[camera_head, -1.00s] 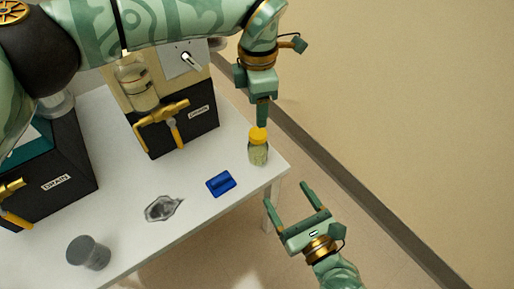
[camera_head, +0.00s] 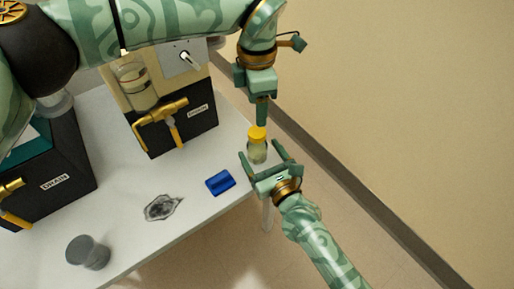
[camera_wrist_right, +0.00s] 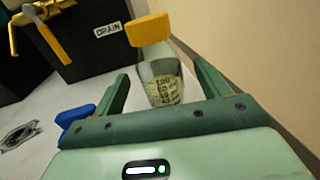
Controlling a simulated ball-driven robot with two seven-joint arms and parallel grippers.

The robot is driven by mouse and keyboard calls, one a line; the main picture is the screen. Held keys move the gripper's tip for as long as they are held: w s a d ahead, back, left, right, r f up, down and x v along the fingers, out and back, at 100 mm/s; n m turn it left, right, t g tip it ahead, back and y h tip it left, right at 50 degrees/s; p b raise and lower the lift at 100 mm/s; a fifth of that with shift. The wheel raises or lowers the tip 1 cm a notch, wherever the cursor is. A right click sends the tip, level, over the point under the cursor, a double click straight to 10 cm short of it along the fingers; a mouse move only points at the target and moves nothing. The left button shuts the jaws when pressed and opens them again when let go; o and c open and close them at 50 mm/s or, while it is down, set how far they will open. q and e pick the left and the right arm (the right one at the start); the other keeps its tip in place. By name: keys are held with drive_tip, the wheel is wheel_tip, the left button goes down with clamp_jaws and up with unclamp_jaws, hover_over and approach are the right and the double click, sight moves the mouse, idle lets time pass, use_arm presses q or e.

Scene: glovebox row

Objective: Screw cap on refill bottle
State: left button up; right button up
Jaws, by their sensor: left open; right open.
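The refill bottle (camera_head: 257,153) is clear with a pale label and stands upright near the right corner of the table. The yellow cap (camera_head: 257,133) is on or just above its mouth; in the right wrist view the cap (camera_wrist_right: 149,30) looks tilted over the bottle (camera_wrist_right: 162,84). My left gripper (camera_head: 262,112) is open, pointing down directly above the cap. My right gripper (camera_head: 262,158) is open, with its fingers on either side of the bottle; in the wrist view the bottle stands between the fingers (camera_wrist_right: 160,85). I cannot tell whether they touch it.
A blue block (camera_head: 220,183), a grey-black crumpled piece (camera_head: 161,207) and a grey cup (camera_head: 88,252) lie on the white table (camera_head: 130,235). A dark box with a yellow valve (camera_head: 163,112) labelled DRAIN stands behind. Open floor lies to the right.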

drive_tip(key=shift+x, duration=1.35)
clamp_jaws()
use_arm(q)
drive_tip(key=n, duration=2.2)
drive_tip(key=shift+n, duration=0.3)
drive_tip(key=shift+f, duration=0.1)
